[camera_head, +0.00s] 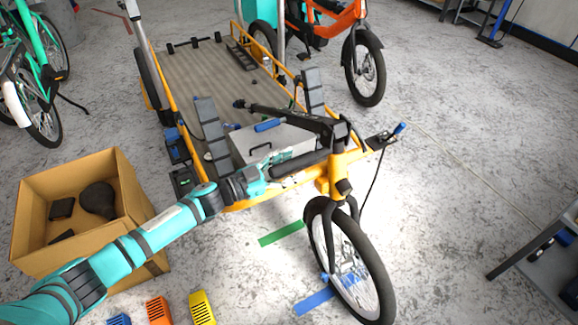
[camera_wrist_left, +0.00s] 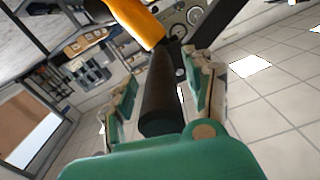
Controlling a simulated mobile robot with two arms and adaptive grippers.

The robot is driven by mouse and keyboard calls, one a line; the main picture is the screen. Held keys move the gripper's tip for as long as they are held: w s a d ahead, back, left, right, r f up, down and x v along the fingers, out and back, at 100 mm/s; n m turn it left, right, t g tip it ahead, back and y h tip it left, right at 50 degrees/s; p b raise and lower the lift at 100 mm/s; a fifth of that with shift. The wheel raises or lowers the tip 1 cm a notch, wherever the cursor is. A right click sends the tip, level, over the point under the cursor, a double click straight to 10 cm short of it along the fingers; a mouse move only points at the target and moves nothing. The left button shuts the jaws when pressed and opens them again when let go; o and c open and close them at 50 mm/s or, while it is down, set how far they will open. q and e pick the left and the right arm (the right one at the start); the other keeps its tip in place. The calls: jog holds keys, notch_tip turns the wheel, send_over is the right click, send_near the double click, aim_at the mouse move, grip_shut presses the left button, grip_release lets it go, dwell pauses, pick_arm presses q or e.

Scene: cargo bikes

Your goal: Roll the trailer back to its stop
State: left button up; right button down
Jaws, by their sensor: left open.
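The trailer (camera_head: 195,80) has a ribbed grey-brown deck in a yellow-orange frame, with a black-tyred front wheel (camera_head: 350,260) toward me. A black grip (camera_head: 300,163) sits at its front on the yellow steering part. My left gripper (camera_head: 262,178) is open at this grip. In the left wrist view the black grip (camera_wrist_left: 160,95) lies between the parted fingers of the left gripper (camera_wrist_left: 165,85); I cannot tell whether they touch it. A green floor strip (camera_head: 281,233) and a blue one (camera_head: 315,300) lie near the wheel. I cannot tell which mark is the stop. My right gripper is not in view.
A cardboard box (camera_head: 85,205) with dark items stands left of the trailer. An orange bike (camera_head: 345,40) stands behind it, a teal bike (camera_head: 35,75) at far left. A grey table (camera_head: 545,265) is at right. Open floor lies between the wheel and table.

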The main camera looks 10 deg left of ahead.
pick_arm(q)
grip_shut()
dwell(0.3)
